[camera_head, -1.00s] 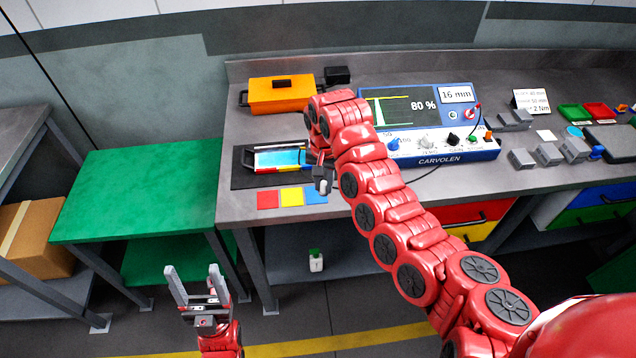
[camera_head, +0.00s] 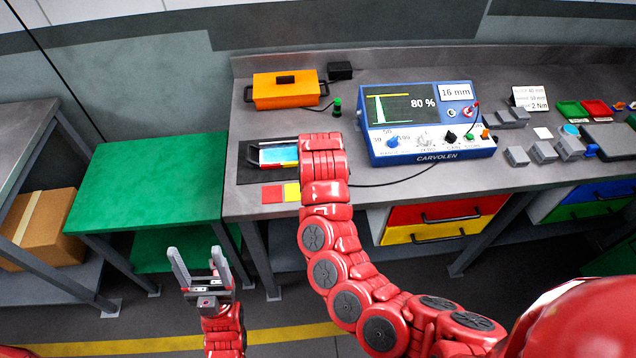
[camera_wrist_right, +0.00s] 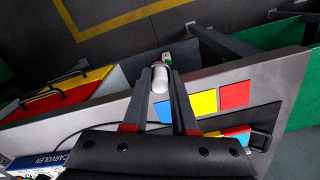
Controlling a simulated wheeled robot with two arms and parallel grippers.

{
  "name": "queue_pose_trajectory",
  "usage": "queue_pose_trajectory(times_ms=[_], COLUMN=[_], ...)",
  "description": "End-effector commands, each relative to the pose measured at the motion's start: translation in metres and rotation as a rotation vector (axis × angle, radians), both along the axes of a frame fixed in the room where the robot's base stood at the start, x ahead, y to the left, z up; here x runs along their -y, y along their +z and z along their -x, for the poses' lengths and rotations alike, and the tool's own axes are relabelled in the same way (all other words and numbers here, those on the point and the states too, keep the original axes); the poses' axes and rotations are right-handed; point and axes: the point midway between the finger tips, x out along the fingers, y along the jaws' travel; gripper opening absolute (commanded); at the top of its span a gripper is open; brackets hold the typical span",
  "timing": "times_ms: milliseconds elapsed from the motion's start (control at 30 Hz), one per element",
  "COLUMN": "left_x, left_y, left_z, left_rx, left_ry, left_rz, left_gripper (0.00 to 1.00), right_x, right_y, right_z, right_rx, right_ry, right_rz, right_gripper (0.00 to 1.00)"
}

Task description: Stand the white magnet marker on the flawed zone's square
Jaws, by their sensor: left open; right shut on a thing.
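In the right wrist view my right gripper (camera_wrist_right: 158,92) is shut on the white magnet marker (camera_wrist_right: 161,80), a small rounded white piece between the fingertips. Below it in that view lie a blue square (camera_wrist_right: 162,111), a yellow square (camera_wrist_right: 204,102) and a red square (camera_wrist_right: 235,95) on the bench. In the head view my right arm hides its gripper, the marker and the blue square; the red square (camera_head: 271,194) and yellow square (camera_head: 292,191) show. Contact between marker and bench cannot be told. My left gripper (camera_head: 199,262) is open and empty, low in front of the green table.
The blue instrument (camera_head: 428,125) reads 80 % and 16 mm. The test piece with a coloured edge (camera_head: 277,155) lies on a dark mat (camera_head: 252,171) behind the squares. An orange case (camera_head: 287,91) and a green-topped item (camera_head: 337,107) stand farther back. A green table (camera_head: 150,185) is at left.

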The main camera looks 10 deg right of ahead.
Motion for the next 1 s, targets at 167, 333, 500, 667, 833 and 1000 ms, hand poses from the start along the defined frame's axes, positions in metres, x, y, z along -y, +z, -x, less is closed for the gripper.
queue_pose_trajectory(times_ms=[167, 333, 500, 667, 833, 1000], left_x=[0.0, 0.0, 0.0, 0.0, 0.0, 0.0], left_y=[-0.014, -0.031, -0.05, -0.06, -0.063, -0.065], left_z=[0.0, 0.0, 0.0, 0.0, 0.0, 0.0], left_rx=[0.0, 0.0, 0.0, 0.0, 0.0, 0.0], left_ry=[0.0, 0.0, 0.0, 0.0, 0.0, 0.0], left_rz=[0.0, 0.0, 0.0, 0.0, 0.0, 0.0], left_gripper=[0.69, 0.69, 0.69, 0.69, 0.69, 0.69], right_x=[0.005, 0.007, 0.01, 0.011, 0.012, 0.012], right_y=[-0.007, -0.011, -0.015, -0.012, -0.013, -0.012], right_z=[-0.035, -0.061, -0.084, -0.102, -0.112, -0.117], right_rx=[0.002, 0.002, -0.001, -0.004, -0.004, -0.002], right_ry=[0.006, 0.004, 0.005, 0.002, 0.007, 0.006], right_rz=[0.01, 0.012, 0.013, 0.008, 0.011, 0.009], right_gripper=[0.0, 0.0, 0.0, 0.0, 0.0, 0.0])
